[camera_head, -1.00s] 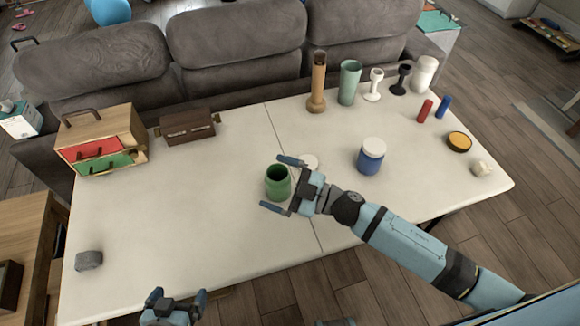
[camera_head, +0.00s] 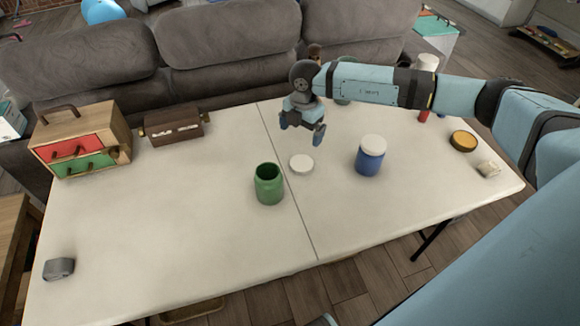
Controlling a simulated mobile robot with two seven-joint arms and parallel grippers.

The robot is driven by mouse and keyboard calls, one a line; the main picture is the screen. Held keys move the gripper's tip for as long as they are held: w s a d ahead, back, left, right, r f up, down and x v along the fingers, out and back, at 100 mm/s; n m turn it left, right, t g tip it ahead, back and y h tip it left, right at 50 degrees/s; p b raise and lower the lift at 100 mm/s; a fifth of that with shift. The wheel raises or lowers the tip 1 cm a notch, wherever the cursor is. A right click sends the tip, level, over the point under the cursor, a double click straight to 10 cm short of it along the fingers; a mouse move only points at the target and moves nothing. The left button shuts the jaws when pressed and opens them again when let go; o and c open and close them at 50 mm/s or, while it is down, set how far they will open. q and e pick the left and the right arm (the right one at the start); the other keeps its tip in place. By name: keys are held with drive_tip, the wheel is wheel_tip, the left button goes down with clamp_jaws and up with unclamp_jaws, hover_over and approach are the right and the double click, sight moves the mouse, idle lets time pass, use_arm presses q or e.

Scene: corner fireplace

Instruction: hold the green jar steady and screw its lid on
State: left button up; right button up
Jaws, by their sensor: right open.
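The green jar (camera_head: 268,186) stands upright and open-topped near the middle of the white table. A white lid (camera_head: 301,164) lies flat on the table just behind and to the right of it, apart from the jar. My right gripper (camera_head: 302,138) is open and empty, pointing down above the table behind the lid. Its fingers are apart from both the jar and the lid. My left gripper is out of this view.
A blue jar with a white lid (camera_head: 370,156) stands right of the green jar. A drawer box (camera_head: 82,146), a brown case (camera_head: 174,127) and a grey block (camera_head: 59,269) are on the left. A yellow-topped round tin (camera_head: 463,141) is at the right. The front table area is clear.

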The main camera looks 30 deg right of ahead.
drive_tip(key=shift+w+d+r+h, duration=0.2)
drive_tip(key=shift+w+d+h, duration=0.1)
drive_tip(key=shift+d, duration=0.25)
hover_over(302, 162)
wheel_tip(302, 162, down, 9)
drive_tip(key=shift+r, duration=0.2)
drive_tip(key=shift+f, duration=0.1)
wheel_tip(302, 162, down, 5)
drive_tip(key=shift+f, duration=0.1)
idle(0.3)
drive_tip(key=shift+c, duration=0.2)
drive_tip(key=c, duration=0.7)
